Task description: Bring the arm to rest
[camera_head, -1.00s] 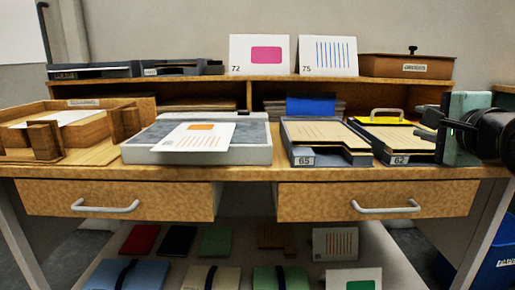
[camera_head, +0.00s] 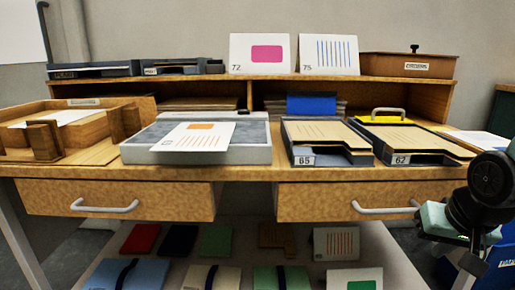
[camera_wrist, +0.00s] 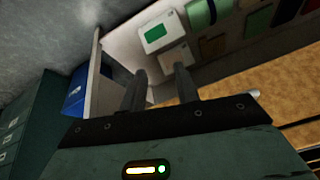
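My gripper (camera_head: 436,222) is at the lower right in the head view, in front of the right end of the wooden desk (camera_head: 246,172) and below its top. Its pale green body and black wrist are seen there, but its fingertips are hard to make out. In the wrist view its two dark fingers (camera_wrist: 160,72) stand apart with nothing between them. It is clear of the desk's papers and trays.
Two drawer handles (camera_head: 105,206) (camera_head: 386,208) stick out of the desk front. Trays 65 (camera_head: 303,160) and 62 (camera_head: 401,159) lie on the desktop. A blue bin (camera_head: 498,272) stands on the floor at the right, also in the wrist view (camera_wrist: 75,97).

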